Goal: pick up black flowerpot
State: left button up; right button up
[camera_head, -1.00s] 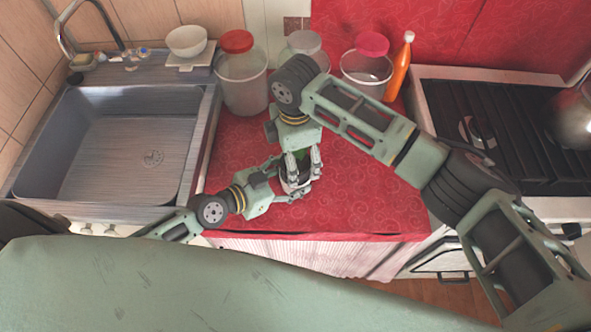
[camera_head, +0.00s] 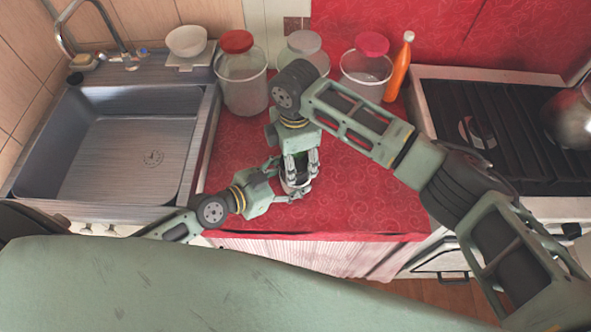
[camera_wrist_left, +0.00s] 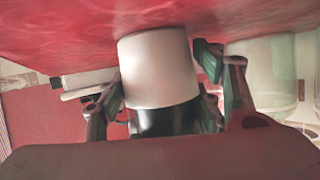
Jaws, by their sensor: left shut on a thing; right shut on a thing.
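A small dark pot (camera_head: 296,172), apparently the black flowerpot, is between the fingers of my right gripper (camera_head: 301,169) over the red counter. My left gripper (camera_head: 293,190) is close against it from the left, low down. In the left wrist view a black body (camera_wrist_left: 165,122) adjoins a pale whitish cylinder (camera_wrist_left: 158,70), which stands between my left fingers. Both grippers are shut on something. The fingers cover much of the pot, and I cannot tell whether the dark and pale parts are one object or two.
A red-lidded jar (camera_head: 242,82), a grey-lidded jar (camera_head: 304,47), a pink-lidded jar (camera_head: 366,72) and an orange bottle (camera_head: 399,68) stand behind. The sink (camera_head: 125,150) is left, the stove (camera_head: 500,130) right. The front right of the red counter (camera_head: 370,195) is clear.

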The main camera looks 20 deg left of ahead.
pick_arm(q)
jog(key=shift+f, duration=0.1)
pick_arm(e)
jog(key=c, duration=0.4)
jog(key=shift+o, duration=0.2)
jog(key=shift+r, duration=0.1)
notch_tip(320, 180, up, 10)
pick_arm(q)
jog(key=o, duration=1.3)
jog(key=v, duration=1)
jog(key=shift+s+a, duration=0.2)
jog(key=shift+s, duration=0.05)
jog(key=shift+s+a+r, duration=0.35)
jog(key=shift+s+r, duration=0.1)
jog(key=shift+r, duration=0.05)
